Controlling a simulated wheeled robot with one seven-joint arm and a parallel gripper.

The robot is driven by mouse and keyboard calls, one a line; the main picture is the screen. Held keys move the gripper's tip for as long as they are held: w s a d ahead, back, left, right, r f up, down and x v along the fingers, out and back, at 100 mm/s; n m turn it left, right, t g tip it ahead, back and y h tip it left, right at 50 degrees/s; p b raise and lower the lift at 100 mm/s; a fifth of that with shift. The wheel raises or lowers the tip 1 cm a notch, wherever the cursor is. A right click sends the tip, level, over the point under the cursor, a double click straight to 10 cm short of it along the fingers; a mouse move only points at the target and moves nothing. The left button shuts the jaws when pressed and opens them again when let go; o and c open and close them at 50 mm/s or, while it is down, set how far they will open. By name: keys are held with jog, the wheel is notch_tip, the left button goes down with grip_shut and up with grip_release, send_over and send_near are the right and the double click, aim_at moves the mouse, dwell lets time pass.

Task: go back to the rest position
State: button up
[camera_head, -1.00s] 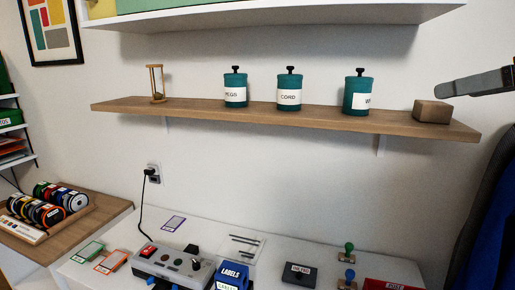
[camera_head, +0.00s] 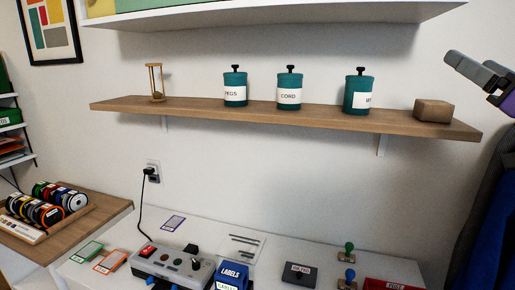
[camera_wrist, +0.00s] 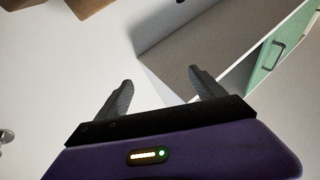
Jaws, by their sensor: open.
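My gripper (camera_wrist: 160,76) is open and empty in the wrist view, with its two dark fingers apart and nothing between them. In the head view a grey finger of my gripper (camera_head: 472,68) and some of its purple body show at the upper right edge. It is tilted, fingers up and to the left, above the right end of the wooden shelf in the picture. It looks clear of the brown block (camera_head: 434,110) there. The rest of my arm is out of view.
The wooden shelf (camera_head: 200,109) holds an hourglass (camera_head: 156,83) and three teal canisters (camera_head: 290,80). A white upper shelf (camera_head: 280,18) runs above. Below is a white worktop (camera_head: 215,232) with a control box, stamps and cards. Dark and blue cloth hangs at right.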

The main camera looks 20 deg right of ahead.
jog(key=s+a+f+m+g+h, duration=0.1)
jog(key=s+a+f+m+h, duration=0.15)
jog(key=f, duration=0.75)
jog(key=s+a+f+m+h, duration=0.15)
jog(key=a+f, duration=0.25)
jog(key=f, duration=0.5)
jog(key=s+a+f+m+g+h, duration=0.1)
jog(key=s+a+f+h, duration=0.15)
jog(key=f, duration=0.75)
jog(key=s+a+f+n+g+y, duration=0.2)
jog(key=s+a+f+n+y, duration=0.2)
jog(key=s+a+f, duration=0.6)
jog(key=s+a+f+n+g+y, duration=0.3)
jog(key=s+a+f, duration=0.8)
jog(key=s, duration=0.4)
jog(key=n+y, duration=0.1)
jog(key=y, duration=0.1)
jog(key=shift+s+f+g+y, duration=0.15)
jog(key=shift+f+g+y, duration=0.05)
jog(key=shift+g+y, duration=0.15)
